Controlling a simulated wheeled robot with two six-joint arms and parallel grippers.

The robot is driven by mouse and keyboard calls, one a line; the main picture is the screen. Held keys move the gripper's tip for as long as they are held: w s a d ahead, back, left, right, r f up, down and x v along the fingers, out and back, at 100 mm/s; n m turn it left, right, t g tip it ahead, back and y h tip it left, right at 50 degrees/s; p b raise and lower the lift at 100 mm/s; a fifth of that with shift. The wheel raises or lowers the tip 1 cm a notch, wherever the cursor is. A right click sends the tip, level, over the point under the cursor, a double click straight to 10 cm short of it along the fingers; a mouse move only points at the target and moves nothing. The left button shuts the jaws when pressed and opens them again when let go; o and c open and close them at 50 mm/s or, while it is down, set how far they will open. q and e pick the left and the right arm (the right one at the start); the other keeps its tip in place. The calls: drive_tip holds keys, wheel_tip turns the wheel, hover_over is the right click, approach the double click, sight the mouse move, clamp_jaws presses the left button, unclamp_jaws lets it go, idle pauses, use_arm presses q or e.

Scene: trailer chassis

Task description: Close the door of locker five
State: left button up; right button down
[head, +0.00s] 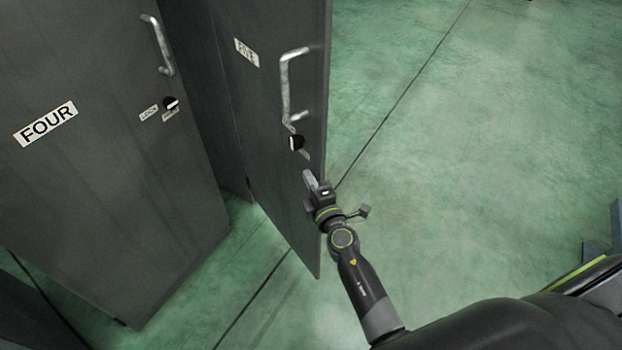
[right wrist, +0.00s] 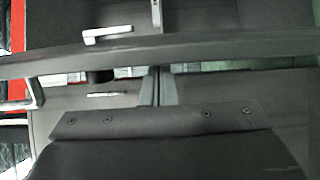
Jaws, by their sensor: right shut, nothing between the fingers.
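The door of locker five (head: 270,130) stands open, swung out from the dark grey lockers. Its front carries a label reading FIVE (head: 246,52), a silver handle (head: 287,85) and a black and white knob (head: 296,143). My right gripper (head: 309,181) is shut and empty. It is below the knob, close to the door's free edge, and overlaps the door in the head view; I cannot tell if it touches. In the right wrist view its fingers (right wrist: 157,88) point at a long grey edge (right wrist: 150,46), probably the door's. My left gripper is out of view.
The door of locker four (head: 90,150), to the left, looks closed and has its own handle (head: 160,45) and knob (head: 170,103). A red strip (right wrist: 18,25) shows at the left of the right wrist view.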

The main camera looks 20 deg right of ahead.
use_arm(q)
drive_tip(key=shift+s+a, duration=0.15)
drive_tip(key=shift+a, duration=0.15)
